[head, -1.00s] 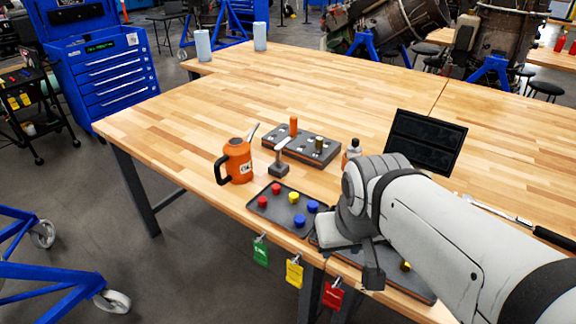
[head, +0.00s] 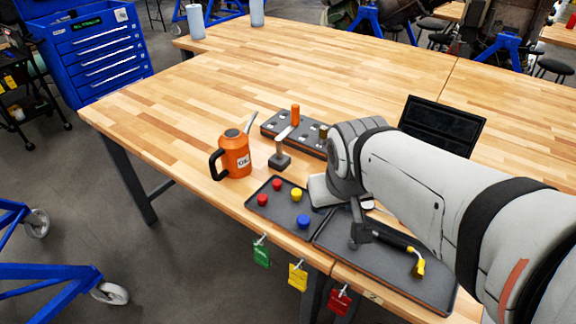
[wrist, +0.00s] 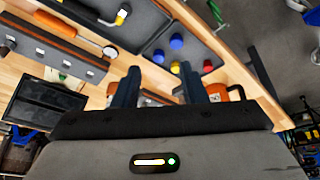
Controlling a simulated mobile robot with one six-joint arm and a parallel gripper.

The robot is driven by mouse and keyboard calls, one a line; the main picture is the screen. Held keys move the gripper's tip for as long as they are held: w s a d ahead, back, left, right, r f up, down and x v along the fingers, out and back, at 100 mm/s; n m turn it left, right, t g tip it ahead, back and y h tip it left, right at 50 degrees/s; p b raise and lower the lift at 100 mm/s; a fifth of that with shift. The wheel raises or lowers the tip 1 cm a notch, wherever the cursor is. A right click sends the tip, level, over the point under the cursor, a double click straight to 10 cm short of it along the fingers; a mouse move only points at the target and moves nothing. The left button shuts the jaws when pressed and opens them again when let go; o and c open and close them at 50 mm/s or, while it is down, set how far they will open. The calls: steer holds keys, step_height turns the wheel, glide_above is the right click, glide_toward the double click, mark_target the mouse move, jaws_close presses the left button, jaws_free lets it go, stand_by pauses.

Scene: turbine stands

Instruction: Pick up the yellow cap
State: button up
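The yellow cap (head: 296,194) sits on a small dark tray (head: 270,213) near the table's front edge. Two red caps (head: 277,183) and a blue cap (head: 303,221) stand around it. A second blue cap is hidden by my arm in the head view. In the wrist view, the yellow cap (wrist: 175,66) lies between my fingertips in the picture, beyond them, beside two blue caps (wrist: 176,40) and a red cap (wrist: 208,66). My gripper (wrist: 160,84) is open and empty, with its fingers apart. In the head view my wrist hangs at the tray's right side, fingertips not clearly visible.
An orange oil can (head: 236,157) and a small stand (head: 279,161) are behind the tray. A dark holed block (head: 270,126) and a black screen (head: 440,125) lie farther back. A larger tray (head: 400,285) with a yellow-ended tool (head: 418,266) is right.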

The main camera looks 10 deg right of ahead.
steer(key=w+d+f+n+t+p, duration=0.15)
steer(key=w+d+f, duration=0.25)
steer(key=w, duration=0.6)
steer(key=w+d+f+n+t, duration=0.3)
steer(key=w+d+f, duration=0.1)
steer(key=w, duration=0.6)
steer(key=n+y, duration=0.4)
steer(key=y, duration=0.4)
glide_toward(297, 192)
steer(key=w, duration=0.1)
steer(key=w+f, duration=0.1)
steer(key=shift+w+a+g, duration=0.2)
steer(key=shift+w+g, duration=0.1)
steer(key=shift+g, duration=0.05)
steer(key=shift+a+f+y, duration=0.2)
steer(key=shift+y, duration=0.1)
steer(key=shift+w+a+f, duration=0.1)
steer(key=shift+a+f, duration=0.1)
steer(key=shift+a, duration=0.1)
steer(key=p+x, duration=0.2)
steer(key=x, duration=0.4)
steer(key=shift+w+a+f, duration=0.2)
steer(key=shift+a+f, duration=0.05)
steer(key=shift+a, duration=0.05)
